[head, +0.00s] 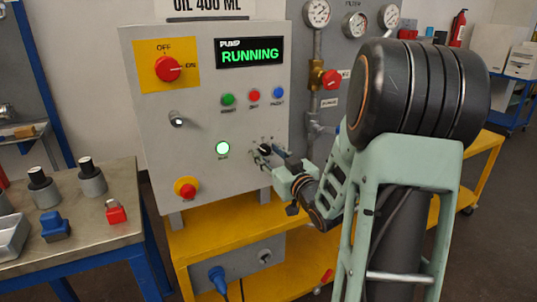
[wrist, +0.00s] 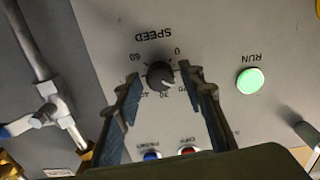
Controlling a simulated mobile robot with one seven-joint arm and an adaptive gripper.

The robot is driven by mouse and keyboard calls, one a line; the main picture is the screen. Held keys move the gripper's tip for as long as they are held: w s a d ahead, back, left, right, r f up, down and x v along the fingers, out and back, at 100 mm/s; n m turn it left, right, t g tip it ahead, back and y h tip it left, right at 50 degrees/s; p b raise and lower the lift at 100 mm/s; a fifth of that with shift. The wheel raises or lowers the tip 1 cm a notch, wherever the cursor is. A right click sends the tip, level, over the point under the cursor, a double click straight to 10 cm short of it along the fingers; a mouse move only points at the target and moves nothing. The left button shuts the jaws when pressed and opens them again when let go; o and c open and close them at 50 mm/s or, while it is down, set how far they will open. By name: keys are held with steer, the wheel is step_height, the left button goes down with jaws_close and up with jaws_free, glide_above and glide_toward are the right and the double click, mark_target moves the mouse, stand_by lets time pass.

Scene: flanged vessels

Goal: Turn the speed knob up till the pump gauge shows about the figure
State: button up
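The dark speed knob (wrist: 160,75) sits on the grey panel under upside-down SPEED lettering in the wrist view. Its pale pointer mark faces the lower right; the exact figure is unclear. My gripper (wrist: 160,77) is open, with one fingertip on each side of the knob and a visible gap to it. In the head view my gripper (head: 270,156) is at the panel's lower right, by the knob (head: 265,149). Dial gauges (head: 317,12) stand at the top; their readings are too small to tell, and I cannot tell which is the pump gauge.
The pump display (head: 249,53) reads RUNNING and the green RUN lamp (head: 223,148) is lit. A red rotary switch (head: 168,68), several buttons (head: 254,96) and a red stop button (head: 186,188) are on the panel. Pipework with a red-handled valve (head: 331,79) stands right.

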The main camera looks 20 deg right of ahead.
jaws_close()
steer(key=shift+m+p, duration=0.65)
steer(key=shift+m, duration=0.95)
steer(key=shift+o, duration=1.4)
jaws_free()
steer(key=shift+s, duration=0.15)
steer(key=s, duration=0.7)
steer(key=shift+s+d, duration=0.15)
